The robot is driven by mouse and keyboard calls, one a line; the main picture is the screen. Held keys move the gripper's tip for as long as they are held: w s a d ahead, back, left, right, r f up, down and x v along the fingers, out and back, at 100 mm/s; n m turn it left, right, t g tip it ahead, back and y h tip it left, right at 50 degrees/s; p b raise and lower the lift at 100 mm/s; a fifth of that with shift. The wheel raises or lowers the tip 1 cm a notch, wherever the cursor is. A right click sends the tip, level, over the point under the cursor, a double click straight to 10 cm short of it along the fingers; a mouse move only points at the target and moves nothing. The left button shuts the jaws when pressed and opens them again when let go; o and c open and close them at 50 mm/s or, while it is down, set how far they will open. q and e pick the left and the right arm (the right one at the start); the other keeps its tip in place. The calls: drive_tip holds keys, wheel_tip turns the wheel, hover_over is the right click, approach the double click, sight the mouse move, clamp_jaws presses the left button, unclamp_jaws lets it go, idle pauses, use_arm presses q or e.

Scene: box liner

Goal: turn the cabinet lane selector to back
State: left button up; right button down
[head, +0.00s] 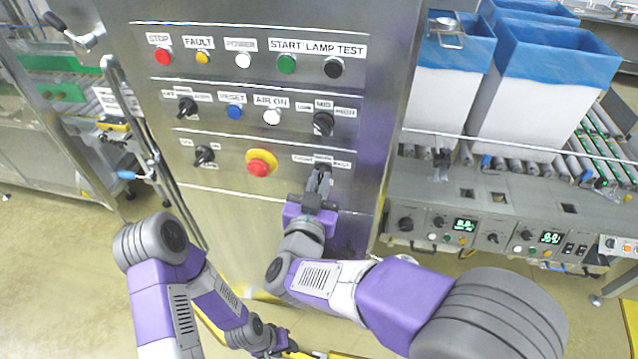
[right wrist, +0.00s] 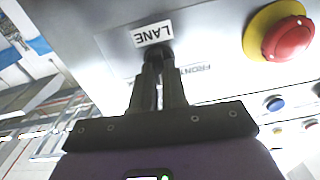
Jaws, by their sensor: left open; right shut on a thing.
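The lane selector (right wrist: 159,54) is a small dark knob low on the steel cabinet panel, mostly hidden by my fingers. My right gripper (head: 321,182) is shut on it, with its fingers pointing at the panel. In the right wrist view a LANE label (right wrist: 152,34) appears upside down beside the knob, and a FRONT marking (right wrist: 193,75) is partly visible to the right. The knob's exact angle is hidden. My left gripper (head: 276,346) hangs low near the cabinet's foot, open and away from the panel.
A red emergency button on a yellow collar (head: 261,164) sits just left of the selector. Other knobs, including the MID selector (head: 323,123), and several coloured buttons fill the rows above. Blue-lined boxes (head: 545,75) stand on a roller conveyor at right.

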drive_tip(key=shift+d+f+m+b, duration=0.1)
drive_tip(key=shift+f+m+b, duration=0.05)
drive_tip(key=shift+m+b, duration=3.35)
drive_tip(key=shift+m+p, duration=0.55)
drive_tip(key=shift+m, duration=0.15)
drive_tip(key=c, duration=1.2)
unclamp_jaws()
drive_tip(key=shift+o, duration=0.2)
drive_tip(key=shift+s, duration=0.15)
drive_tip(key=s+a+p, duration=0.1)
drive_tip(key=s, duration=0.6)
drive_tip(key=shift+s+a, duration=0.15)
drive_tip(key=shift+a, duration=0.1)
